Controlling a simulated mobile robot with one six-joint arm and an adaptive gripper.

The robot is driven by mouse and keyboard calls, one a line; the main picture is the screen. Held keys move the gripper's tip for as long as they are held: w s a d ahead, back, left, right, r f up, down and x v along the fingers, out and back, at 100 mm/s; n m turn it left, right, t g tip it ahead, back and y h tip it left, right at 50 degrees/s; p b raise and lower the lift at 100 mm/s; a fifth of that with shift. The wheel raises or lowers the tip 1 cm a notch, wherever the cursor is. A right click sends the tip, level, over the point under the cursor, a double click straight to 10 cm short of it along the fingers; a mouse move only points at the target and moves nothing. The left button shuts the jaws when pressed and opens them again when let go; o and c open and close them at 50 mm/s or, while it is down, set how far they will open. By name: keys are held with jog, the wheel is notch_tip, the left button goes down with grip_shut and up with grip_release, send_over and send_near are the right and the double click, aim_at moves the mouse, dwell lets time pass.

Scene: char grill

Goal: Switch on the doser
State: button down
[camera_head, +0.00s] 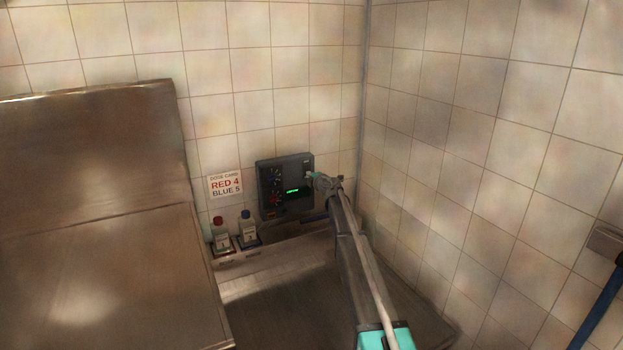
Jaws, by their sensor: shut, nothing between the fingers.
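The doser is a dark box (271,203) on the tiled wall, near the corner. Its front has a lit green display (292,190), a red and a blue marked control on the left side and a small orange-red mark low down. My arm reaches up from the bottom right, and my gripper (312,177) is shut and empty at the right side of the doser's front. It covers part of the panel there; whether it touches the panel I cannot tell.
A dose card (225,185) on the wall reads RED 4, BLUE 5. A red-capped bottle (221,237) and a blue-capped bottle (248,230) stand below the doser. A large metal unit (95,200) fills the left. The tiled right wall is close to my arm.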

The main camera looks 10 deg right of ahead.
jog(key=shift+w+a, duration=0.1)
jog(key=shift+w, duration=0.1)
dwell(0.4)
jog(key=shift+s+f, duration=0.1)
jog(key=f+b+v, duration=0.2)
jog(key=f+v, duration=0.1)
jog(key=v, duration=1)
jog(key=shift+s, duration=0.35)
jog(key=shift+f, duration=0.1)
